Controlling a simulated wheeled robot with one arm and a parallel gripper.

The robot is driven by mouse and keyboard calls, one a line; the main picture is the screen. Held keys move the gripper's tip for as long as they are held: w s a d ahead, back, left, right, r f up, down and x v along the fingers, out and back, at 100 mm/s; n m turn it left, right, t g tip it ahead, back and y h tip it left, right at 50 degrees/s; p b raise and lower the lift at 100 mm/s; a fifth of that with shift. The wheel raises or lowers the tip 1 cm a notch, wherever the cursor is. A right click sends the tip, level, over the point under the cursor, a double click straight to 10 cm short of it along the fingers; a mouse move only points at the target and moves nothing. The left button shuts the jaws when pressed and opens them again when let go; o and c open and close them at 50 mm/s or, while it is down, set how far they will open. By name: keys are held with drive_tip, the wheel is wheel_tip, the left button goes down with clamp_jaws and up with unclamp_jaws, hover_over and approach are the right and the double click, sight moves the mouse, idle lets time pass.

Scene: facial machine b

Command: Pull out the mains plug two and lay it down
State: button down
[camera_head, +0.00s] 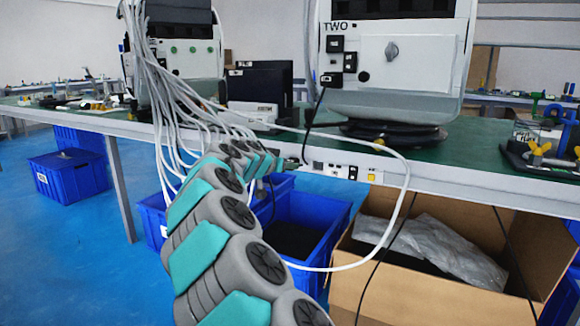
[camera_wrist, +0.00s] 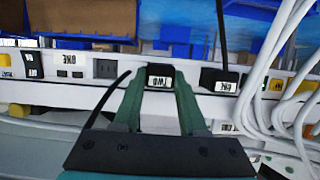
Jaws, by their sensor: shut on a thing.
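In the wrist view, my gripper (camera_wrist: 160,86) is shut on a small black plug, mains plug two (camera_wrist: 161,77), with a white label reading TWO upside down. One green finger is on each side of it. The plug is at the white socket strip (camera_wrist: 140,102); I cannot tell whether its pins are seated. In the head view, the strip (camera_head: 345,171) runs along the table's front edge, and my arm reaches to its left part.
Another labelled black plug (camera_wrist: 220,81) with a black cord is close to the right in the wrist view. White cables (camera_wrist: 270,75) hang beside it. In the head view, the machine marked TWO (camera_head: 392,62) stands on the green table; blue bins (camera_head: 318,218) and a cardboard box (camera_head: 400,297) are below.

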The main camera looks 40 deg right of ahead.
idle(0.4)
drive_tip(key=shift+s+a+b, duration=0.4)
drive_tip(key=shift+a+b, duration=0.1)
drive_tip(key=shift+a, duration=0.4)
drive_tip(key=shift+s+a+b, duration=0.35)
drive_tip(key=shift+a+b, duration=0.2)
drive_tip(key=shift+a, duration=0.4)
drive_tip(key=shift+s+a+b, duration=0.4)
drive_tip(key=shift+a+b, duration=0.1)
drive_tip(key=shift+a, duration=0.4)
